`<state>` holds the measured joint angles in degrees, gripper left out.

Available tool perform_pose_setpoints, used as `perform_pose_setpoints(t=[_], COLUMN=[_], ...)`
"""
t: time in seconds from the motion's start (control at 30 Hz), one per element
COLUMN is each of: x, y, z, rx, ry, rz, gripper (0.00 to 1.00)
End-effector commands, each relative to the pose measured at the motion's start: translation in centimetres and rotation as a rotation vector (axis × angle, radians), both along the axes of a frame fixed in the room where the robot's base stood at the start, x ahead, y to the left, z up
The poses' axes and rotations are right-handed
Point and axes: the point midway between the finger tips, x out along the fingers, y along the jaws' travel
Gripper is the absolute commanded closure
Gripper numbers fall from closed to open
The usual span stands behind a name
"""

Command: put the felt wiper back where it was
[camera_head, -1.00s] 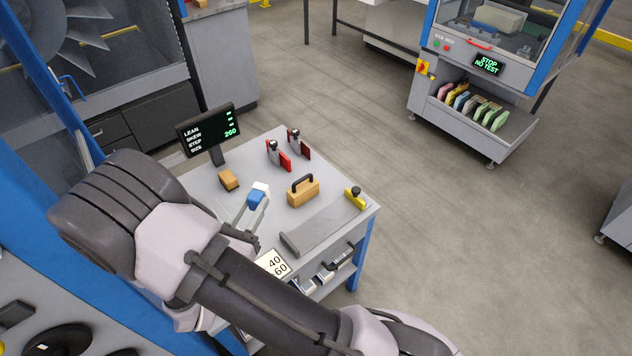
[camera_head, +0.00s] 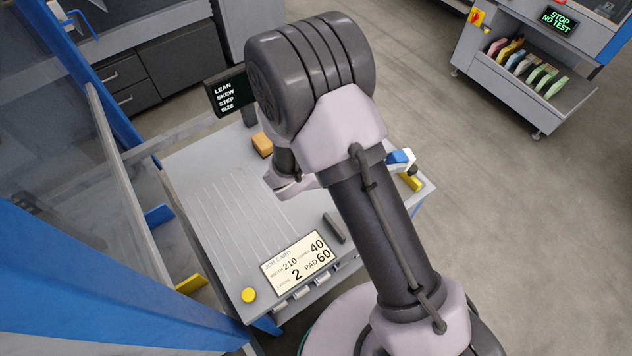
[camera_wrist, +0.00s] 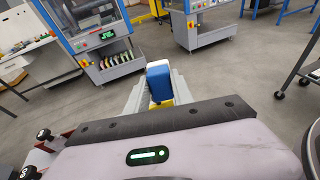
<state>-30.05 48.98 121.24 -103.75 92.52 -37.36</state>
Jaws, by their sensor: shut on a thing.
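The felt wiper, a small blue block with a white part (camera_wrist: 158,78), is held between the two grey fingers of my gripper (camera_wrist: 158,86) in the wrist view. In the head view the wiper (camera_head: 401,160) shows just right of my arm, above the right end of the table (camera_head: 180,165). My gripper is shut on it, and its fingers are mostly hidden behind my arm there. A yellow piece (camera_wrist: 161,103) shows just below the wiper in the wrist view. I cannot tell whether they touch.
On the table are an orange-brown block (camera_head: 262,144), a job card (camera_head: 297,262), a dark bar (camera_head: 334,228) and a yellow disc (camera_head: 248,295). A screen (camera_head: 225,92) stands at the back. My arm hides much of the table. Left of it the lined tabletop is clear.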

Motion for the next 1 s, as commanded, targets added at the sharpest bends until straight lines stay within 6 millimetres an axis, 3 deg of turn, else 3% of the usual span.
perform_pose_setpoints(t=[0.23, 0.43, 0.57, 0.7, 0.9, 1.0], x=[-3.1, -3.7, -1.4, 2.5, 5.8, 6.1], y=[0.6, 5.2, 10.1, 14.6, 17.2, 17.4], z=[-3.6, -6.8, -7.8, -7.1, -5.9, -7.2], rx=[0.363, 0.781, 1.048, 1.241, 1.34, 1.347], ry=[0.059, 0.041, -0.021, -0.103, -0.171, -0.177], rz=[-0.29, -0.498, -0.609, -0.697, -0.76, -0.767], gripper=[1.0, 1.0, 1.0, 1.0, 1.0, 1.0])
